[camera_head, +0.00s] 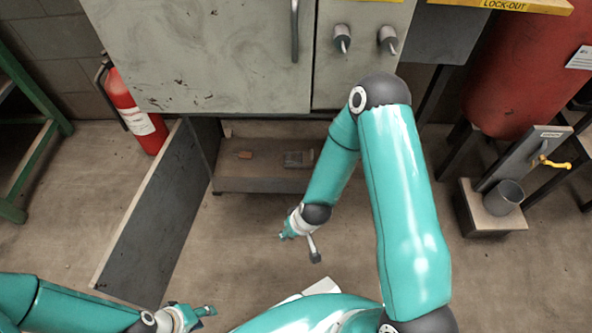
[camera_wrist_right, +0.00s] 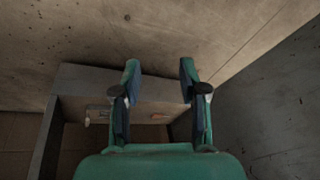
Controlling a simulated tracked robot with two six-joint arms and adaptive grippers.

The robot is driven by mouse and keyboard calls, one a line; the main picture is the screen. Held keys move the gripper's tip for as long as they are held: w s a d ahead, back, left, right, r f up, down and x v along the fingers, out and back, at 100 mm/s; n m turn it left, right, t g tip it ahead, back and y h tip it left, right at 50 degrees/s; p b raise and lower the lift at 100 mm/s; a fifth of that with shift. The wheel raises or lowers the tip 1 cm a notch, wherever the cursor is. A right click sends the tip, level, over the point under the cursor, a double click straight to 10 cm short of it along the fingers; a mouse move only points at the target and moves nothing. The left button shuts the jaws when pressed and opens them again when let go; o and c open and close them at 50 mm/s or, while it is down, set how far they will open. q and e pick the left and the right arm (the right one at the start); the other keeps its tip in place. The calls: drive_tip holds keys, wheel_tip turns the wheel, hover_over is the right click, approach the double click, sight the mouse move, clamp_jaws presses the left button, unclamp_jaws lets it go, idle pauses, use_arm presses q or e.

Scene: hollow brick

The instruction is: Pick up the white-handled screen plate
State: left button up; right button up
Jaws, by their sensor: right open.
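I cannot clearly make out a white-handled screen plate. A grey block-like thing (camera_head: 299,159) and a small orange-brown thing (camera_head: 244,155) lie in the low open compartment (camera_head: 262,182) under the cabinet; both are too small to identify surely. My right gripper (camera_head: 300,240) is in front of this compartment, apart from it. In the right wrist view its two fingers (camera_wrist_right: 160,80) are spread with nothing between them. My left gripper (camera_head: 196,314) is low at the lower left, far from the compartment, and its jaw opening is unclear.
An open hinged panel (camera_head: 155,220) stands left of the compartment. A red fire extinguisher (camera_head: 135,110) is by the wall. The floor between is clear.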

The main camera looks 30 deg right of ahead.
drive_tip(key=w+d+m+t+h, duration=0.1)
drive_tip(key=w+d+t+h, duration=0.15)
drive_tip(key=w+d, duration=0.75)
drive_tip(key=m+g+h+b, duration=0.1)
drive_tip(key=m+h+b, duration=0.3)
drive_tip(key=m+b, duration=0.1)
hover_over(299, 157)
drive_tip(key=s+d, duration=0.1)
drive_tip(key=s, duration=0.5)
drive_tip(key=f, duration=0.6)
drive_tip(key=shift+w, duration=0.2)
drive_tip(key=b+x, duration=0.2)
drive_tip(key=x, duration=0.2)
drive_tip(key=shift+f, duration=0.1)
drive_tip(key=shift+w+d+f+b, duration=0.3)
drive_tip(key=shift+f+b, duration=0.15)
drive_tip(key=shift+b, duration=0.1)
drive_tip(key=shift+c, duration=0.2)
clamp_jaws()
